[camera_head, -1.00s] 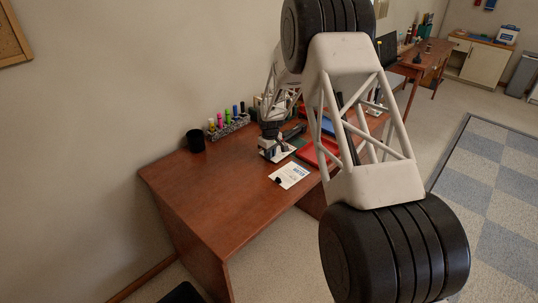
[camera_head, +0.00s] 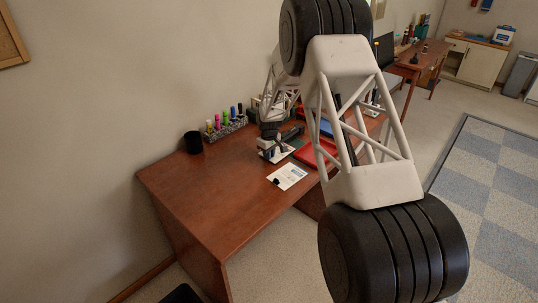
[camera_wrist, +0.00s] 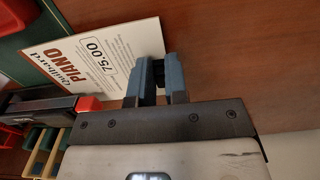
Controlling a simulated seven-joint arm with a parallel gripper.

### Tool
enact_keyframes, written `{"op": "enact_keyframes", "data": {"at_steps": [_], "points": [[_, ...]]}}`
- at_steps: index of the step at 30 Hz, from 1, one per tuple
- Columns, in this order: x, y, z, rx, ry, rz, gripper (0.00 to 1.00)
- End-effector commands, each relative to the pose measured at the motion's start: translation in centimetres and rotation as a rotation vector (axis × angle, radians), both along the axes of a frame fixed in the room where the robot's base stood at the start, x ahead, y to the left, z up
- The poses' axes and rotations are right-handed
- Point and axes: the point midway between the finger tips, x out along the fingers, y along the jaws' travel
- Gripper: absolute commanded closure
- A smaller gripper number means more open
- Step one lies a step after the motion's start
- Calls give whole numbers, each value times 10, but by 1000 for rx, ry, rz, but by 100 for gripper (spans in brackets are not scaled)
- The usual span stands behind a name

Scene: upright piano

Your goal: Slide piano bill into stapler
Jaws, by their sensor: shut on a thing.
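The piano bill (camera_wrist: 100,60) is a white card printed "PIANO" and "75.00". In the wrist view its right edge lies at my gripper (camera_wrist: 160,72), whose blue fingers are shut on it. The stapler (camera_wrist: 40,104), black with a red end, is at the card's lower left, close to its edge. I cannot tell whether the card is inside the stapler's mouth. In the head view my gripper (camera_head: 268,152) is low over the desk, and the bill and stapler are mostly hidden around it.
Another white paper (camera_head: 290,174) with a small black object lies on the brown desk (camera_head: 215,185). A red tray (camera_head: 315,155) is to the right. A black cup (camera_head: 193,142) and a holder of coloured markers (camera_head: 225,127) stand at the back. The desk's front left is clear.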

Motion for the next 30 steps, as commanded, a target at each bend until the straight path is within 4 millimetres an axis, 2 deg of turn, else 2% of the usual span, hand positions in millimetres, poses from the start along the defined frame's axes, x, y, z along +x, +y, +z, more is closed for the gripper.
{"op": "enact_keyframes", "data": {"at_steps": [3, 4, 9, 15, 20, 30], "points": [[0, 0, 0, 0, 0, 0, 100], [0, 0, 0, 0, 0, 0, 83], [0, 0, 0, 0, 0, 0, 57], [0, 0, 0, 0, 0, 0, 56], [0, 0, 0, 0, 0, 0, 32], [0, 0, 1, 0, 0, 0, 31]]}}
